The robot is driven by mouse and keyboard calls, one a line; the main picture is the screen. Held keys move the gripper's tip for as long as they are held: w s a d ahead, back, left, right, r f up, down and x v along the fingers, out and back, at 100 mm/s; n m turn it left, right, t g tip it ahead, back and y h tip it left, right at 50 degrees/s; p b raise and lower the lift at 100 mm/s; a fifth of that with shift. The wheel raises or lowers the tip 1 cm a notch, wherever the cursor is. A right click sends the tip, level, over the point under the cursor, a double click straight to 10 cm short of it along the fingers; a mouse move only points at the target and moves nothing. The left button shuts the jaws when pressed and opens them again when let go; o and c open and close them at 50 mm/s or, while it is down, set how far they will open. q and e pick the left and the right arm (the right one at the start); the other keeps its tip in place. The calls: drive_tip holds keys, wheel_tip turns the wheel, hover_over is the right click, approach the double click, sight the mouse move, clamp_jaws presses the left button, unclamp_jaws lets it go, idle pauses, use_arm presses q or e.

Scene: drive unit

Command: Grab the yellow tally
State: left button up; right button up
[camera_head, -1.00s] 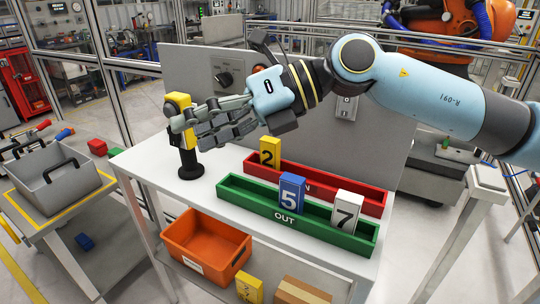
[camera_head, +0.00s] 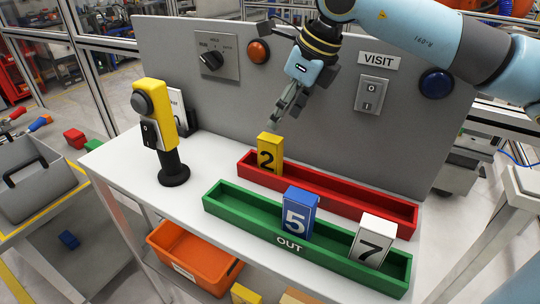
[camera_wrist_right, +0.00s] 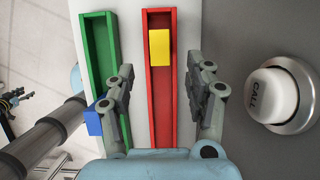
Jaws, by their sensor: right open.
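The yellow tally (camera_head: 269,153), marked 2, stands upright at the left end of the red tray (camera_head: 345,193). In the right wrist view the tally (camera_wrist_right: 160,47) shows from above in the red tray (camera_wrist_right: 160,115). My right gripper (camera_head: 284,108) is above and slightly right of the tally in the head view, apart from it. In the right wrist view its fingers (camera_wrist_right: 154,72) are spread, with nothing between them at the tips, and the tally lies ahead of them. My left gripper is not seen in the head view.
The green OUT tray (camera_head: 232,213) in front holds a blue tally (camera_head: 297,217) marked 5 and a white tally (camera_head: 373,240) marked 7. A yellow control post (camera_head: 155,115) stands left. A grey panel (camera_head: 270,100) with knobs and buttons rises behind.

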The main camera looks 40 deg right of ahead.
sight(271, 137)
drive_tip(key=shift+b+x, duration=0.4)
drive_tip(key=shift+x, duration=0.6)
drive_tip(key=shift+w+f, duration=0.1)
drive_tip(key=shift+f, duration=0.15)
drive_tip(key=shift+f+b, duration=0.15)
drive_tip(key=shift+b, duration=0.2)
drive_tip(key=b+x, duration=0.3)
drive_tip(key=x, duration=0.1)
drive_tip(key=shift+w+a+f, duration=0.1)
drive_tip(key=shift+w+f, duration=0.15)
drive_tip(key=shift+f, duration=0.05)
drive_tip(key=shift+w+f, duration=0.1)
drive_tip(key=shift+f, duration=0.1)
drive_tip(key=shift+r, duration=0.1)
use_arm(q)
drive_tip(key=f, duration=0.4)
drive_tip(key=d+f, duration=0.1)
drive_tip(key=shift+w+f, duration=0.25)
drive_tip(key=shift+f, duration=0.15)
use_arm(e)
clamp_jaws()
